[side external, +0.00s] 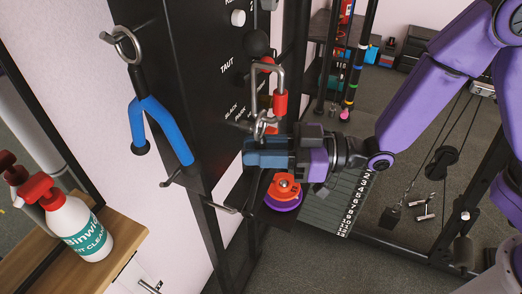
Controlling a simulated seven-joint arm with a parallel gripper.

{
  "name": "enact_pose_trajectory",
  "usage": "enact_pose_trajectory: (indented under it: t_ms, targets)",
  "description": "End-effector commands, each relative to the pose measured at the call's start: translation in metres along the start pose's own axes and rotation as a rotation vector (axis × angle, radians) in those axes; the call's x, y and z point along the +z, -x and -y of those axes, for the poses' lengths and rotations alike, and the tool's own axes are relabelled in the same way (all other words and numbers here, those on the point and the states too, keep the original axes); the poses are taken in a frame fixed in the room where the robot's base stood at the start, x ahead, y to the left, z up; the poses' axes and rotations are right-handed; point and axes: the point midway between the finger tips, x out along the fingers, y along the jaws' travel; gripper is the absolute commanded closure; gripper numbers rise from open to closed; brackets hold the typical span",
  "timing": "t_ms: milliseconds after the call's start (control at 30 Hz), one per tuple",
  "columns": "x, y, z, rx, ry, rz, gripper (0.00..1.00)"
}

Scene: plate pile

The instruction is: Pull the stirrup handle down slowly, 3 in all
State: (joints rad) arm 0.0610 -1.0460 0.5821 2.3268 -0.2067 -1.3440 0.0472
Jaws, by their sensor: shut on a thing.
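The stirrup handle (280,104), a bent steel frame with a red part, shows upright in front of the black machine panel. Its lower end and a small metal link reach down to my gripper (262,153). My gripper comes in from the right and is shut at the lower end of this hardware. The fingers hide the part between them, so the exact hold is not visible.
A blue two-legged attachment (152,118) hangs from a ring to the left. A spray bottle (78,225) stands on a wooden shelf (100,262) at lower left. An orange and purple weight stack top (284,189) sits below my gripper. A rack with small weights (385,55) stands behind.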

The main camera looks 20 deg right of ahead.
Motion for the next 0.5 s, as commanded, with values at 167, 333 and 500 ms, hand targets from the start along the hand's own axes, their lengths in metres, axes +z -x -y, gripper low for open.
enact_pose_trajectory:
  t_ms: [167, 333, 500]
  targets:
    - [-0.011, 0.001, 0.000, 0.000, -0.001, 0.008, 1.00]
    - [-0.014, 0.001, 0.000, 0.000, -0.002, 0.010, 1.00]
    - [-0.013, 0.001, 0.000, 0.000, -0.001, 0.011, 1.00]
